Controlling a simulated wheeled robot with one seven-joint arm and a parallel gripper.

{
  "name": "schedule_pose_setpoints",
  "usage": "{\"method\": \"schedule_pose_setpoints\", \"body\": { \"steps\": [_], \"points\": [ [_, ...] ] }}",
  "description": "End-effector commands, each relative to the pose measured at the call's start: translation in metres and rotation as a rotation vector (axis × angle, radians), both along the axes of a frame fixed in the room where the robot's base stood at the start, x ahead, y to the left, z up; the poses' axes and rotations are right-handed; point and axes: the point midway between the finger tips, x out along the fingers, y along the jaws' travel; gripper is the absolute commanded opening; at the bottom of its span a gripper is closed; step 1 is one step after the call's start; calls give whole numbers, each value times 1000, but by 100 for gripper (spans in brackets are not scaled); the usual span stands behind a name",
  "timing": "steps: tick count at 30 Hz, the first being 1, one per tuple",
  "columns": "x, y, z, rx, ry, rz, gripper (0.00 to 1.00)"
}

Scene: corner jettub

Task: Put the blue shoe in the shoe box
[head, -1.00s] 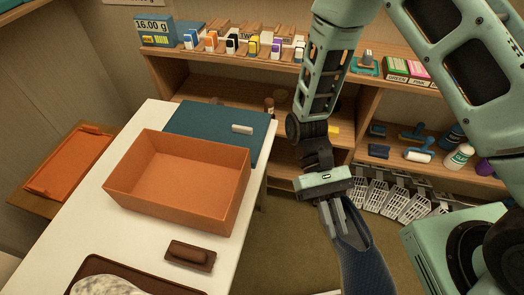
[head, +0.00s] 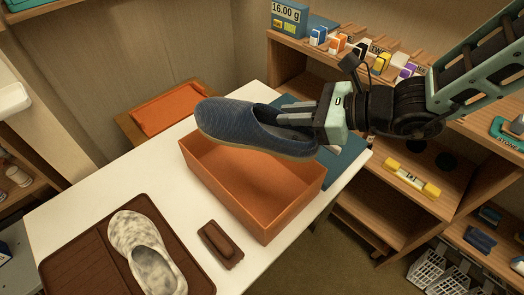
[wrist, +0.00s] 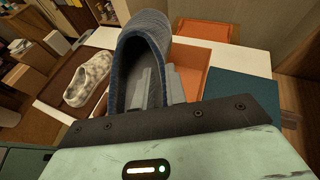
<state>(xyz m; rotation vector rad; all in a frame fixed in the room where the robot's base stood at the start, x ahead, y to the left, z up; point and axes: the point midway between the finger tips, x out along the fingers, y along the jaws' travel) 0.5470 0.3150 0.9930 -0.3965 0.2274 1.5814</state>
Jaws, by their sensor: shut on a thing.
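The blue shoe (head: 240,125) hangs in the air over the far part of the open orange shoe box (head: 231,197). Its toe points left and its sole faces down. My gripper (head: 308,120) is shut on the heel end of the blue shoe, at the right. In the wrist view the blue shoe (wrist: 146,25) stretches away from the fingers (wrist: 155,88), with one finger inside the opening. The box (wrist: 190,62) shows partly behind the shoe. The visible inside of the box looks empty, but the shoe hides its far part.
A mottled white shoe (head: 143,250) lies on a brown tray (head: 80,262) at the table's front left. A brown brush (head: 220,244) lies before the box. An orange lid (head: 172,105) is behind the table. Shelves (head: 440,150) stand at the right.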

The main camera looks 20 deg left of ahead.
Motion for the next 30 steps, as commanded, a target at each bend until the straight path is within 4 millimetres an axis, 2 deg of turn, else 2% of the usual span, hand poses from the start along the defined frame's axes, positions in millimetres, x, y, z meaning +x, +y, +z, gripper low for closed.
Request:
{"method": "schedule_pose_setpoints", "body": {
  "steps": [9,14,21,30],
  "points": [
    [2,1,-47,-1,5,-14,0],
    [2,1,-62,-2,3,-13,0],
    [2,1,-94,-1,3,-12,0],
    [2,1,-97,0,0,-13,0]
  ]
}}
